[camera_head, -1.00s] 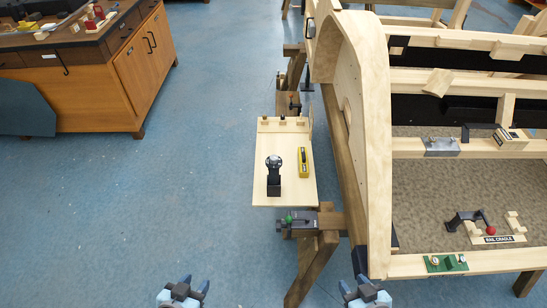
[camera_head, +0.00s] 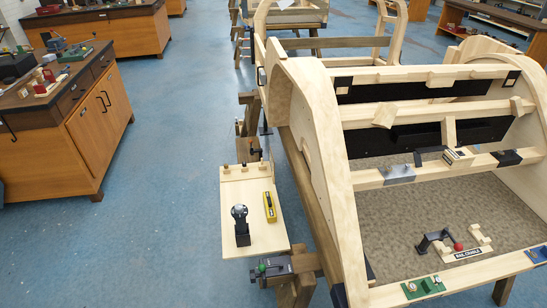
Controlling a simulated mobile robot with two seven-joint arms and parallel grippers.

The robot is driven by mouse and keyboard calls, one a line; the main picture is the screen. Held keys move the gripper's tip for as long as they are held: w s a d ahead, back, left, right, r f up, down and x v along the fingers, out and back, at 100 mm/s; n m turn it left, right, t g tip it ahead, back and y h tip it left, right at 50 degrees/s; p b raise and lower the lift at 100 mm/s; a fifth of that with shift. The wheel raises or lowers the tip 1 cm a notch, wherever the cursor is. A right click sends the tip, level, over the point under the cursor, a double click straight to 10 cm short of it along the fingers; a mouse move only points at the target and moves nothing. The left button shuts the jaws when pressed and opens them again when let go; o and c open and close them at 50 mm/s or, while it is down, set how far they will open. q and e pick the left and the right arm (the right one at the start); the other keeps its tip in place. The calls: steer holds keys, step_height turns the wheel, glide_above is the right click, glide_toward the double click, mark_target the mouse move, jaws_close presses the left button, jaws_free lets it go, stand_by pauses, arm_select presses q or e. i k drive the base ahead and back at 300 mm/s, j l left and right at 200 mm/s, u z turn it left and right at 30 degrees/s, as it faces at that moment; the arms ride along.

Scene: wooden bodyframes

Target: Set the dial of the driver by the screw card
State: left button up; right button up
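A black upright tool with a round head (camera_head: 239,212), which looks like the driver in a dark stand, is on a light wooden shelf board (camera_head: 250,196) left of the bodyframe. The setting of its dial is too small to read. I cannot pick out the screw card for sure. A small block with a striped face (camera_head: 458,157) sits on the frame's middle crossbar, but its markings are unreadable. Neither of my grippers is in view now.
A yellow tool (camera_head: 269,207) lies right of the black tool. A dark vise (camera_head: 271,270) is at the shelf's near edge. The wooden bodyframe (camera_head: 320,150) fills the right. A workbench (camera_head: 80,125) stands left, with clear blue floor (camera_head: 165,190) between.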

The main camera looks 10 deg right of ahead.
mark_target(238, 207)
steer(key=j+z, duration=0.3)
steer(key=z, duration=0.15)
steer(key=j+z, duration=0.3)
steer(key=z, duration=0.2)
steer(key=j+z, duration=0.15)
steer(key=j, duration=0.2)
steer(key=k+j+z, duration=0.1)
steer(key=j, duration=0.25)
steer(key=k+j+z, duration=0.15)
steer(key=j, duration=0.2)
steer(key=k+j, duration=0.1)
steer(key=j, duration=0.3)
steer(key=k+j, duration=0.1)
steer(key=j, duration=0.3)
steer(key=k+j, duration=0.1)
steer(key=j, duration=0.3)
steer(key=k+j+z, duration=0.1)
steer(key=j, duration=0.35)
steer(key=k+j, duration=0.1)
steer(key=j, duration=0.3)
steer(key=i, duration=0.95)
